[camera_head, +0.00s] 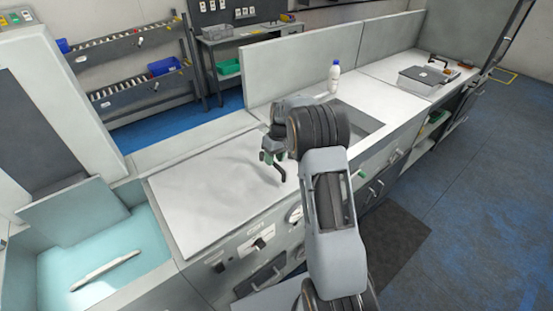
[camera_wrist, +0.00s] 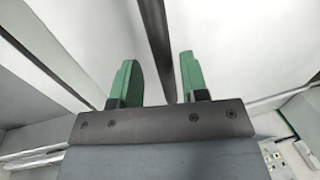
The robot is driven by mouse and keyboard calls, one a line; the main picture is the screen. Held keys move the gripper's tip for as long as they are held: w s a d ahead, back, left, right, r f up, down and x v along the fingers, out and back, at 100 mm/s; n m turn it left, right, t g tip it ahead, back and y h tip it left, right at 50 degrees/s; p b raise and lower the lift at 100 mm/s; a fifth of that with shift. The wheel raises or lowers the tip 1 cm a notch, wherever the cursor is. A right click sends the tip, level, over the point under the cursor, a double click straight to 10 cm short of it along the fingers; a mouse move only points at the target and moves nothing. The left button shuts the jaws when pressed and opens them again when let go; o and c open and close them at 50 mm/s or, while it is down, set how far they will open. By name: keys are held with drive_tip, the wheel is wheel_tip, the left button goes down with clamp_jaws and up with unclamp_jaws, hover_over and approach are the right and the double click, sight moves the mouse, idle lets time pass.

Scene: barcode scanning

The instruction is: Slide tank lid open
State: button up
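A flat white lid panel (camera_head: 215,185) covers the counter section in front of my arm. A dark handle (camera_head: 279,170) stands near its right end, right by my gripper (camera_head: 270,156). In the wrist view my gripper (camera_wrist: 160,80) shows two green fingers spread apart. A dark bar (camera_wrist: 160,45), seemingly the handle, runs through the gap between them, with space visible on both sides. The fingers do not appear closed on it. The wrist partly hides the grip area in the head view.
An open teal basin (camera_head: 150,250) with a white stick-like object (camera_head: 105,270) lies at the left. A white bottle (camera_head: 334,76) stands on the counter behind my arm. A sink recess (camera_head: 362,125) is right of my wrist. A low grey wall (camera_head: 300,70) runs behind.

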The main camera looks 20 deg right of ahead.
drive_tip(key=shift+a, duration=0.1)
drive_tip(key=r, duration=0.4)
drive_tip(key=d+r, duration=0.1)
drive_tip(key=r, duration=0.4)
drive_tip(key=d+r+b, duration=0.1)
drive_tip(key=r, duration=0.3)
drive_tip(key=shift+w+d+r, duration=0.15)
drive_tip(key=shift+d+r, duration=0.1)
drive_tip(key=shift+r, duration=0.05)
drive_tip(key=s+a+m+t, duration=0.1)
drive_tip(key=s+a, duration=0.2)
drive_tip(key=s, duration=0.5)
drive_tip(key=s+a+m+t+h, duration=0.1)
drive_tip(key=s+a+t, duration=0.1)
drive_tip(key=s, duration=0.6)
drive_tip(key=s+a+m+t+h, duration=0.1)
drive_tip(key=s+a, duration=0.3)
drive_tip(key=s, duration=0.4)
drive_tip(key=shift+s+a+t, duration=0.4)
